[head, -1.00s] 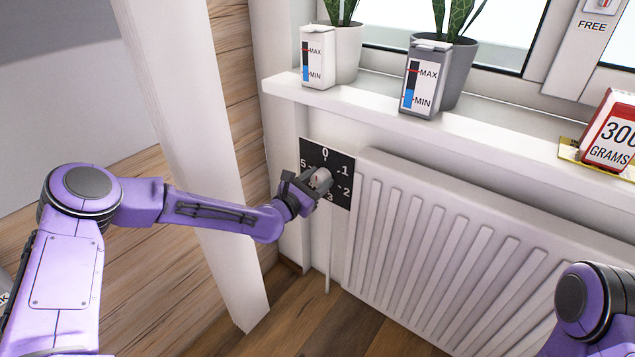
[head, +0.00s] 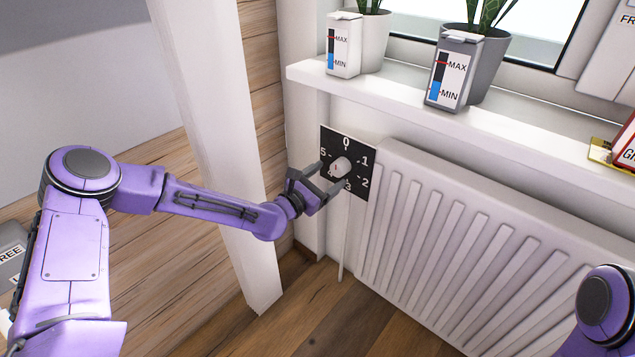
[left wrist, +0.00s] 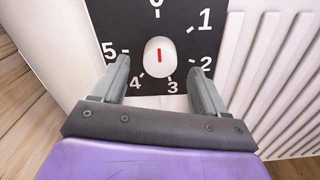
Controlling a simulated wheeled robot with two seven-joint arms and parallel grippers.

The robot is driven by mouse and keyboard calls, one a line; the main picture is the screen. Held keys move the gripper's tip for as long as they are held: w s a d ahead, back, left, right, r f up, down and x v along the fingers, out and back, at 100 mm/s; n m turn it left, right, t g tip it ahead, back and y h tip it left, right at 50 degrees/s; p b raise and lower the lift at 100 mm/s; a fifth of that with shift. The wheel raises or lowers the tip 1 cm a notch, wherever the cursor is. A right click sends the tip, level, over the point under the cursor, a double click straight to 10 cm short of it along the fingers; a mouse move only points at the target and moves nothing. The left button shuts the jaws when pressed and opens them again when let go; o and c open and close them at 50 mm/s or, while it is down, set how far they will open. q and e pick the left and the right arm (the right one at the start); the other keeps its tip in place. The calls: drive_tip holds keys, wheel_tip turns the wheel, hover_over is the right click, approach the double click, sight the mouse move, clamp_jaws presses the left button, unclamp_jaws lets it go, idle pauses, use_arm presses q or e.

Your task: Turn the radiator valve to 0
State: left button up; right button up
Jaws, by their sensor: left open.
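The radiator valve is a white knob (head: 342,167) on a black dial plate (head: 362,150) numbered 0 to 5, on the wall left of the radiator. In the left wrist view the knob (left wrist: 152,72) carries a red mark, which stands upright in line with the 0 at the top of the plate (left wrist: 180,40). My left gripper (head: 326,181) is open and empty, just short of the knob at its lower left. In the left wrist view its fingers (left wrist: 160,80) lie either side of the knob's lower part, apart from it. My right gripper is out of view.
The white ribbed radiator (head: 450,240) is close on the right. A windowsill (head: 400,93) above holds potted plants, two water-level gauges (head: 343,45) (head: 453,72) and a red-and-white box (head: 626,148). A white post (head: 215,130) stands behind my left forearm.

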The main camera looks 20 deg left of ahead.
use_arm(q)
drive_tip(key=v, duration=0.6)
drive_tip(key=shift+p, duration=0.3)
drive_tip(key=shift+s, duration=0.15)
